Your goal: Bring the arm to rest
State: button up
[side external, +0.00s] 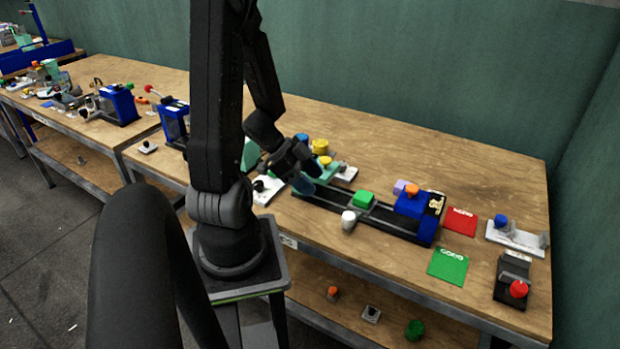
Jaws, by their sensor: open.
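My arm stands in front of the wooden bench (450,160) and reaches out over it. My gripper (303,184) is open and points down at the left end of a long black rail fixture (385,219). Its fingertips are small and dark here, and I cannot tell whether they touch anything. I see nothing held in it. A green block (363,199) sits on the rail to the right of the gripper. A blue block (412,205) with an orange knob (412,190) sits at the rail's right end.
A white cylinder (348,220) stands at the rail's front side. A yellow piece (320,146) is close behind the gripper. Red (461,221) and green (447,266) cards and a red-buttoned box (512,281) lie to the right. The back right of the bench is clear.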

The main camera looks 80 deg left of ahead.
dwell(0.3)
jog(key=w+r+n+t+y, duration=0.2)
jog(key=w+r+n+y, duration=0.2)
jog(key=w+r+y, duration=0.7)
jog(key=s+d+r+g+h, duration=0.1)
jog(key=s+d+r+h, duration=0.1)
jog(key=d, duration=0.4)
jog(key=s+d+r+n+g+h, duration=0.1)
jog(key=s+d+r+h, duration=0.1)
jog(key=d, duration=0.5)
jog(key=s+d+r+n+g+h, duration=0.1)
jog(key=s+d+r+g+h, duration=0.1)
jog(key=s+d, duration=0.4)
jog(key=shift+d+r+h, duration=0.3)
jog(key=shift+d+r, duration=0.35)
jog(key=shift+r, duration=0.05)
